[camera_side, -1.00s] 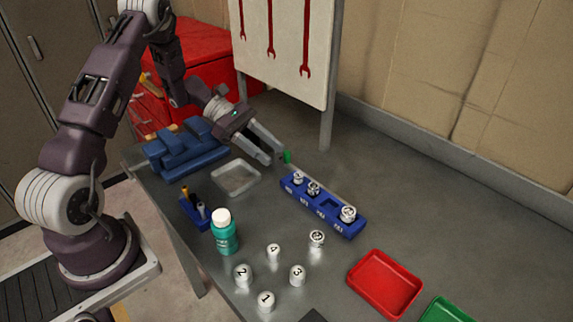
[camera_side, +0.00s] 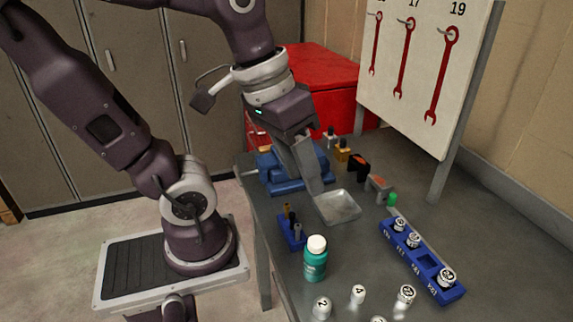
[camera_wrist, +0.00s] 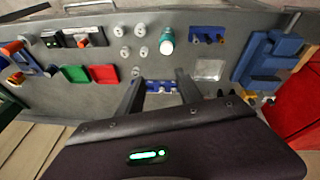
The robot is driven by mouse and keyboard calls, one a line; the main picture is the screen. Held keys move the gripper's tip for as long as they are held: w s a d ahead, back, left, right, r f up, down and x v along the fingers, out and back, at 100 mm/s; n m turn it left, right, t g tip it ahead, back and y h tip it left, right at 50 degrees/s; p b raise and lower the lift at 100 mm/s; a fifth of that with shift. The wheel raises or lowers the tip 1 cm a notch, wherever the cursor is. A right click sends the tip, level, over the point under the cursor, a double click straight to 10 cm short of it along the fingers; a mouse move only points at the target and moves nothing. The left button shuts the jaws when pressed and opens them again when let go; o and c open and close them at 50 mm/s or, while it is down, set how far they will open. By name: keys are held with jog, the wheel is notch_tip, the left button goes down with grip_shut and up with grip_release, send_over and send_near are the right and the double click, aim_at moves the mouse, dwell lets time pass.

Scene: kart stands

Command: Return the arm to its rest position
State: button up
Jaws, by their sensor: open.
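My gripper (camera_side: 308,178) hangs over the table's back left part in the side view, its fingers pointing down, above and in front of the blue blocks (camera_side: 285,185). In the wrist view my gripper (camera_wrist: 159,76) has its two fingers apart with nothing held between them. The blue rack (camera_side: 442,292) lies well to the right of it, with several numbered sockets in it and an empty slot. The rack also shows far below, beyond the fingers, in the wrist view (camera_wrist: 160,85).
A clear tray (camera_side: 338,207), a teal bottle (camera_side: 315,262) and loose numbered white-topped pieces (camera_side: 405,296) stand on the table. A red toolbox (camera_side: 325,85) and a wrench board (camera_side: 420,75) stand behind. The wrist view shows red (camera_wrist: 105,74) and green (camera_wrist: 75,73) trays.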

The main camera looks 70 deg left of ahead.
jog(key=shift+s+a+r+m+t+y, duration=0.1)
jog(key=shift+s+a+m+t+y, duration=0.2)
jog(key=shift+s+m+t, duration=0.25)
jog(key=shift+s+a+r+m+t+y, duration=0.1)
jog(key=shift+s+a+m+t+y, duration=0.15)
jog(key=shift+s+m+t, duration=0.25)
